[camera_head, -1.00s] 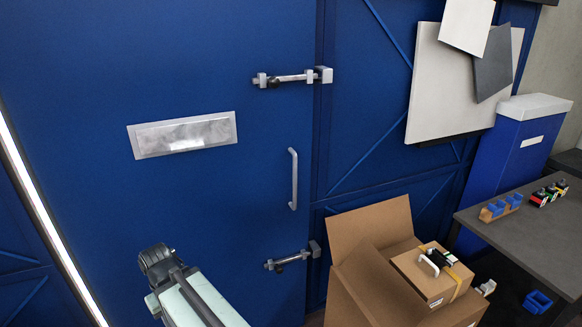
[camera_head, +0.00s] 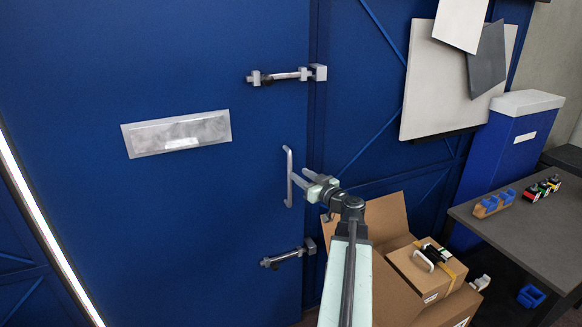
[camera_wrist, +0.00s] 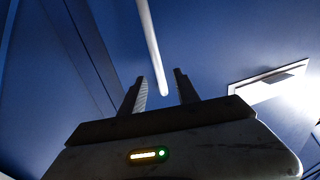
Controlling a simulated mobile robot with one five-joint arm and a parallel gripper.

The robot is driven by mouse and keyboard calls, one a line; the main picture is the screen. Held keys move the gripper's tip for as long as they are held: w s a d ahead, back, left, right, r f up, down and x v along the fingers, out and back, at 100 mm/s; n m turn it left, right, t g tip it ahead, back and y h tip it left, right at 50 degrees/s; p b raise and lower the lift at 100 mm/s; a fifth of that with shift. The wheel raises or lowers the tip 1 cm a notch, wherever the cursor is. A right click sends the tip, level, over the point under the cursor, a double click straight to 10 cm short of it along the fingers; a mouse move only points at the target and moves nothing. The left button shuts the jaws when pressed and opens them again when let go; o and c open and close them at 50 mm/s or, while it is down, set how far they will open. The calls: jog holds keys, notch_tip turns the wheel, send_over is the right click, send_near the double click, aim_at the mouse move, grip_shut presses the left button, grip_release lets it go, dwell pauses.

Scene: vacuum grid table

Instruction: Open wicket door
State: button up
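The blue wicket door (camera_head: 220,220) is closed in its frame. Its grey vertical handle (camera_head: 289,177) is near the right edge. An upper bolt (camera_head: 287,76) and a lower bolt (camera_head: 288,256) span the door's right edge. My gripper (camera_head: 298,182) is at the right of the handle, its fingers pointing toward it. In the wrist view my gripper (camera_wrist: 160,90) is open, with two fingers apart. The pale handle bar (camera_wrist: 151,45) runs down toward the gap between the fingertips. I cannot tell whether the fingers touch it.
An open cardboard box (camera_head: 385,280) stands at the lower right, close beside my arm. A metal plate (camera_head: 176,134) is on the door. White and grey panels (camera_head: 445,85) hang at the upper right.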

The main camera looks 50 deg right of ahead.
aim_at(291, 167)
jog(key=w, duration=0.2)
jog(key=w+d, duration=0.1)
jog(key=w, duration=0.4)
jog(key=shift+w+d, duration=0.25)
jog(key=shift+d, duration=0.15)
grip_shut()
dwell(1.0)
